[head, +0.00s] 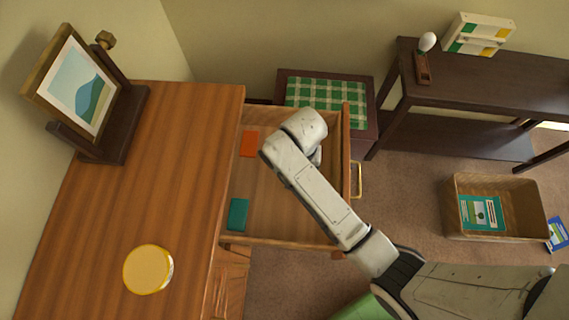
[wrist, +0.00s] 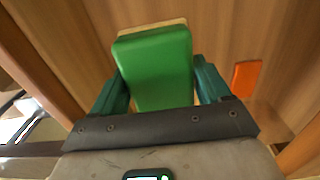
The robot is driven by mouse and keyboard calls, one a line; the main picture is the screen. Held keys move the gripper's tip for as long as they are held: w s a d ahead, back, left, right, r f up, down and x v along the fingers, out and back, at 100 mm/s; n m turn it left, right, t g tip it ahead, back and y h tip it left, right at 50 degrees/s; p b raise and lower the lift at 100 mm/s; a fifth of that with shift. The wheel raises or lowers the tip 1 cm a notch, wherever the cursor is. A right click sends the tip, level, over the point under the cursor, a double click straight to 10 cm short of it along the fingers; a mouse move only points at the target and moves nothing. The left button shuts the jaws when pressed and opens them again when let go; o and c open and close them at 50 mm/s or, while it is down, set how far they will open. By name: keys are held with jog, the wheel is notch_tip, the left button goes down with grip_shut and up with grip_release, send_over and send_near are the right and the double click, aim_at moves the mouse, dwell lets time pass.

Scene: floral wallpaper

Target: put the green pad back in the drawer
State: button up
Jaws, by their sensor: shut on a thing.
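The green pad (wrist: 153,52) is a rounded bright green block with a tan layer along its far edge. It is between the two teal fingers of my gripper (wrist: 160,82), which is shut on it. The open wooden drawer (head: 285,190) lies below, and its floor fills the wrist view behind the pad. In the head view my arm's last joint is over the drawer's far right part and hides the gripper and the pad. I cannot tell whether the pad touches the drawer floor.
In the drawer, an orange piece (head: 249,143) lies far left and a teal piece (head: 238,214) near left. The dresser top (head: 180,150) holds a picture frame (head: 78,82) and a yellow round lid (head: 147,269). A basket (head: 510,205) stands right on the carpet.

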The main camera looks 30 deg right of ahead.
notch_tip(320, 180, down, 9)
jog(key=shift+f+b, duration=0.15)
jog(key=shift+b, duration=0.15)
jog(key=shift+f, duration=0.15)
jog(key=o, duration=1)
notch_tip(320, 180, up, 12)
jog(key=shift+r+p, duration=0.15)
jog(key=shift+p, duration=0.4)
